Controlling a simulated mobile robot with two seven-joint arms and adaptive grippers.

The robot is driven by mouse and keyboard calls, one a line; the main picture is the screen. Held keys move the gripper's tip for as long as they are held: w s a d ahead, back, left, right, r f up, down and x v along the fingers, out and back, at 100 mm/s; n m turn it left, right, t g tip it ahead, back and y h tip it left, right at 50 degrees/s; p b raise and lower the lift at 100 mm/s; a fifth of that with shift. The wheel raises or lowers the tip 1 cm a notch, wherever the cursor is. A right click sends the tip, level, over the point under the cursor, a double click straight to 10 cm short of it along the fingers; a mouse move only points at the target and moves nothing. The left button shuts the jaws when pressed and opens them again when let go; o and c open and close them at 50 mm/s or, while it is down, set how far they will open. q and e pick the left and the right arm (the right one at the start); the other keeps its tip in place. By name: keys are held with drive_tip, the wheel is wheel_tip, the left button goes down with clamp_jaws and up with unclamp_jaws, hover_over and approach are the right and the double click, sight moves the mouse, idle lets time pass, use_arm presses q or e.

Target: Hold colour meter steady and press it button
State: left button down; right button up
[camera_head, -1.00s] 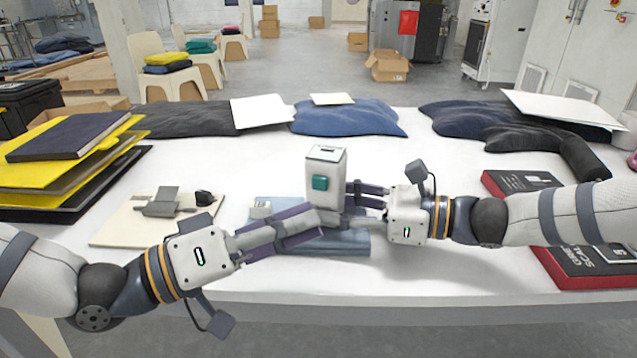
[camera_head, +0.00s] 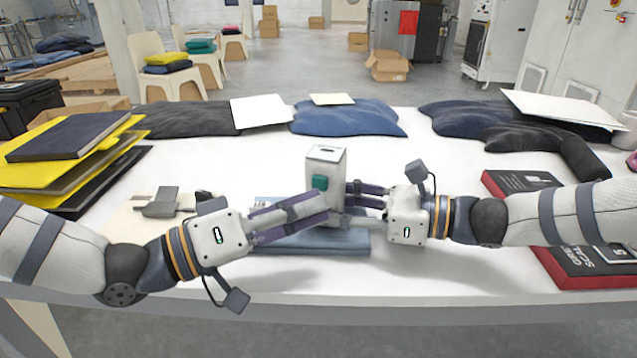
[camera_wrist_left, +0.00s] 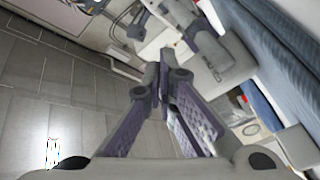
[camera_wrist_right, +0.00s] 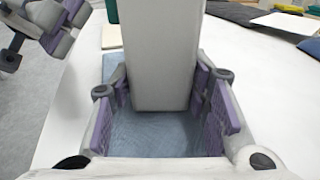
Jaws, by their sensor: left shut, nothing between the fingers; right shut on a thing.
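The colour meter (camera_head: 327,164) is a pale upright box with a green button (camera_head: 320,182) on its front face. It stands at the middle of the table over a folded blue cloth (camera_head: 350,243). My right gripper (camera_head: 352,203) is shut on the meter from the right; the right wrist view shows the meter body (camera_wrist_right: 160,50) between its fingers. My left gripper (camera_head: 325,204) is shut and empty. Its fingertips are at the meter's front left, just below the button; I cannot tell whether they touch it. In the left wrist view the left fingertips (camera_wrist_left: 165,60) are together.
A pale board (camera_head: 125,222) with a grey device lies at left, partly behind my left arm. Yellow and dark folders (camera_head: 75,150) are stacked at far left. Dark boxed items (camera_head: 520,182) lie at right. Dark and blue garments (camera_head: 345,118) line the back edge.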

idle(0.8)
use_arm(q)
drive_tip(key=shift+w+d, duration=0.1)
drive_tip(key=shift+w, duration=0.3)
drive_tip(key=shift+w+d, duration=0.1)
drive_tip(key=shift+w, duration=0.35)
idle(0.4)
idle(0.4)
drive_tip(key=shift+s+a, duration=0.25)
drive_tip(key=shift+s, duration=0.6)
drive_tip(key=s, duration=0.2)
drive_tip(key=s+a, duration=0.1)
drive_tip(key=s, duration=0.1)
drive_tip(key=shift+s+a, duration=0.15)
drive_tip(key=shift+s, duration=0.25)
